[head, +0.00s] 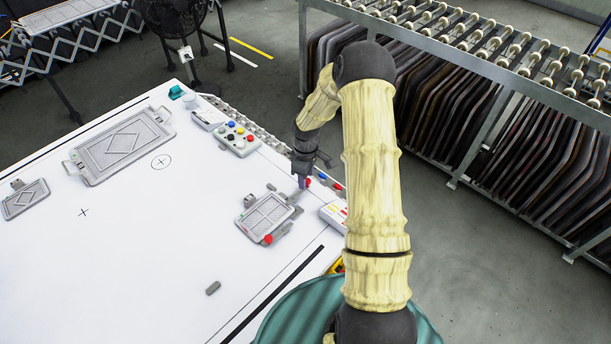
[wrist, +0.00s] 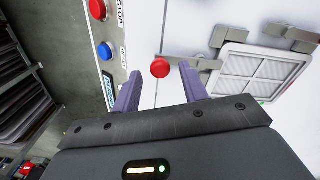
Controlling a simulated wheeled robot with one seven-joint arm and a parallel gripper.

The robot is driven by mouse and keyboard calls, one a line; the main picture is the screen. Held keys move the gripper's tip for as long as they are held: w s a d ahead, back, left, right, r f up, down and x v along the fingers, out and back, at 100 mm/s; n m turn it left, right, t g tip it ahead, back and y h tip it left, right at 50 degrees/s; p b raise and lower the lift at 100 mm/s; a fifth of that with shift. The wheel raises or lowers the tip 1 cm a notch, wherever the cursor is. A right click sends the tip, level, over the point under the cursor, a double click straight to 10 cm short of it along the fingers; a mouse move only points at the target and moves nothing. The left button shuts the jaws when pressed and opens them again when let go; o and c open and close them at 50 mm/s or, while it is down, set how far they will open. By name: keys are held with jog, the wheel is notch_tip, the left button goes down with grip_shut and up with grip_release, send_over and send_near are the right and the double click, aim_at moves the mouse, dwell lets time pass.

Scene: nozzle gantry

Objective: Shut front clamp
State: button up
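A grey framed plate (head: 265,215) lies in a fixture on the white table, and part of it shows in the wrist view (wrist: 257,72). A clamp lever with a red ball knob (wrist: 160,68) points away from the plate's edge. Its knob also shows beside my gripper in the head view (head: 307,182). My gripper (wrist: 160,88) is open, with its purple fingers on either side of the knob's line and the knob just beyond the tips. Contact is not visible. A second red knob (head: 268,239) sits at the plate's near edge. I cannot tell which clamp is the front one.
A strip with a red button (wrist: 98,9) and a blue button (wrist: 104,50) runs close beside the knob. A button box (head: 237,138) and a larger grey fixture (head: 125,145) stand farther off. A small grey block (head: 213,288) lies on otherwise clear table.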

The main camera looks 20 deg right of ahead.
notch_tip(320, 180, up, 17)
jog(key=b, duration=0.2)
jog(key=shift+r, duration=0.2)
dwell(0.4)
jog(key=s+a+m+t, duration=0.1)
jog(key=s+a+m, duration=0.2)
jog(key=s, duration=0.4)
jog(key=s+a+m, duration=0.2)
jog(key=s+m, duration=0.1)
jog(key=s, duration=0.4)
jog(key=s+a+r+m+t, duration=0.1)
jog(key=s+a+m, duration=0.2)
jog(key=s, duration=0.4)
jog(key=shift+a+t, duration=0.3)
jog(key=shift+a, duration=0.05)
